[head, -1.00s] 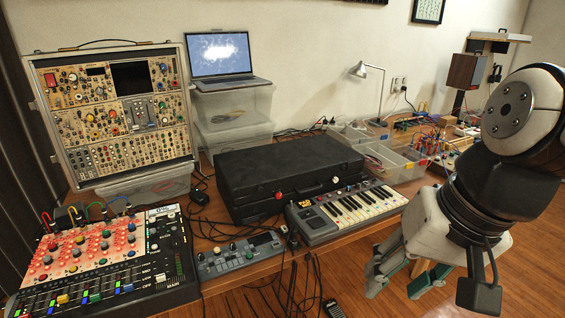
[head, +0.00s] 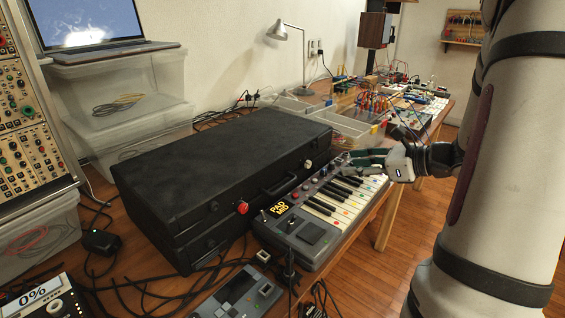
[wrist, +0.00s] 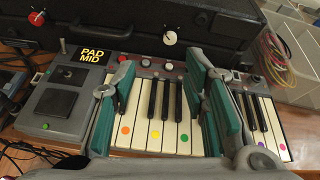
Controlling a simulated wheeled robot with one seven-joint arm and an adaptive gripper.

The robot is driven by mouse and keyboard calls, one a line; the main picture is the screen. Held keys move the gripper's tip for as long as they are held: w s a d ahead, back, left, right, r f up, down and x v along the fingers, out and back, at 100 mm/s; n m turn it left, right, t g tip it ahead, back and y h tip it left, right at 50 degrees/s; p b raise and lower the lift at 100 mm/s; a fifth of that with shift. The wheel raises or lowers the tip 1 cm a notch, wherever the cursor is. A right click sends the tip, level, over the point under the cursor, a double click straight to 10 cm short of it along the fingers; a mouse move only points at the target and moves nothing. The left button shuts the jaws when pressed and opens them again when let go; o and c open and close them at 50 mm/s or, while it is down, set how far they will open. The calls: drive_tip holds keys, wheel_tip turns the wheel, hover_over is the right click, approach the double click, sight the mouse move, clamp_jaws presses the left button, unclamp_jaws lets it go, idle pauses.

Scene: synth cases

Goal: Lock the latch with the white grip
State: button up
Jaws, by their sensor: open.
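The black case (head: 215,170) lies shut on the table, with a handle on its front. The latch with the white grip (head: 307,165) is at the right of the case front; the grip also shows in the wrist view (wrist: 169,38). A second latch with a red grip (head: 241,207) is at the left, also in the wrist view (wrist: 37,18). I cannot tell how either latch is set. My gripper (head: 358,162) is open and empty over the keyboard's right part. In the wrist view the white grip lies beyond my spread fingers (wrist: 160,68), apart from them.
A small keyboard (head: 325,205) stands right in front of the case, under my gripper. Clear bins (head: 345,128) stand to the right behind it. Cables (head: 150,290) and a small grey device (head: 238,295) lie at the front left. A lamp (head: 280,33) stands behind.

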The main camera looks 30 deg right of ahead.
drive_tip(key=d, duration=0.1)
drive_tip(key=b, duration=0.3)
approach(310, 164)
drive_tip(key=shift+m, duration=0.4)
drive_tip(key=x, duration=0.8)
drive_tip(key=shift+a, duration=0.2)
clamp_jaws()
